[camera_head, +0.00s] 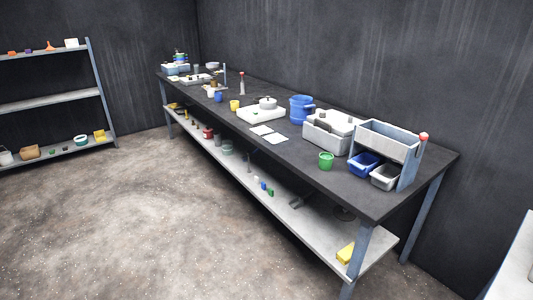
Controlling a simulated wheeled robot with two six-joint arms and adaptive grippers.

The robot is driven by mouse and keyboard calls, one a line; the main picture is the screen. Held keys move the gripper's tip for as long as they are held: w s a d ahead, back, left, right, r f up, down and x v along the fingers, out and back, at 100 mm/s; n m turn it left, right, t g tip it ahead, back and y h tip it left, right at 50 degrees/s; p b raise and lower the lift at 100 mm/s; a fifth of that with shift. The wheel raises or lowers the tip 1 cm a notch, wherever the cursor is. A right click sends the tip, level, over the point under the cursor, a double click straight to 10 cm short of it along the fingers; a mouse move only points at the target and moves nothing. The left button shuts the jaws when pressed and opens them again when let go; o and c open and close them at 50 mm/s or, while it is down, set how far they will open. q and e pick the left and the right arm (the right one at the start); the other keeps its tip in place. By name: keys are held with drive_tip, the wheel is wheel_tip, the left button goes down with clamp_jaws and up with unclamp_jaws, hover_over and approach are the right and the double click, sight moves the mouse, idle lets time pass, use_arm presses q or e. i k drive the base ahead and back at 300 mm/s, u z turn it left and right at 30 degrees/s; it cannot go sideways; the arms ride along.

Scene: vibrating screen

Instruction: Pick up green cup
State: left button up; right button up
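A green cup (326,161) stands upright on the dark tabletop (345,192), close to its front edge. It is left of the blue bin and in front of the grey-white machine. Nothing touches it that I can see. Neither of my grippers shows in the head view.
A grey-white machine (328,130), a blue bin (364,165) and a grey bin (386,177) stand near the cup. A blue bucket (301,109) and a yellow cup (234,105) are farther left. A lower shelf (300,211) runs below. The floor (150,220) in front is clear.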

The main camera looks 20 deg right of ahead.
sight(326, 161)
drive_tip(key=u, duration=0.45)
drive_tip(key=i, duration=1.95)
drive_tip(key=z, duration=0.75)
